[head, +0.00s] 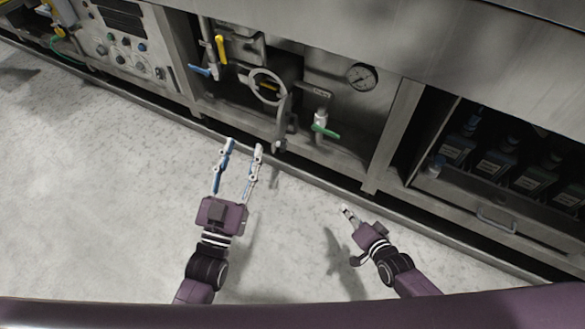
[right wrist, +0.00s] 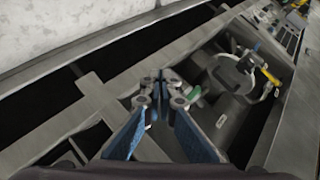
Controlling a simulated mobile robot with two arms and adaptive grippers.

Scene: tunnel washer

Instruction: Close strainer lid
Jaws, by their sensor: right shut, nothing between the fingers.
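The ring also shows in the right wrist view (right wrist: 236,72). My left gripper (head: 243,147) is open and empty, over the floor in front of the bay, below and left of the lid. My right gripper (head: 346,210) is shut and empty, further right and apart from the lid; its fingers (right wrist: 163,82) meet in the right wrist view.
A green-handled valve (head: 322,126) and a pressure gauge (head: 361,77) sit right of the strainer. Yellow (head: 221,49) and blue (head: 200,71) handles sit left. A bottle shelf (head: 495,219) is at right, a control panel (head: 125,47) at left. The floor is clear.

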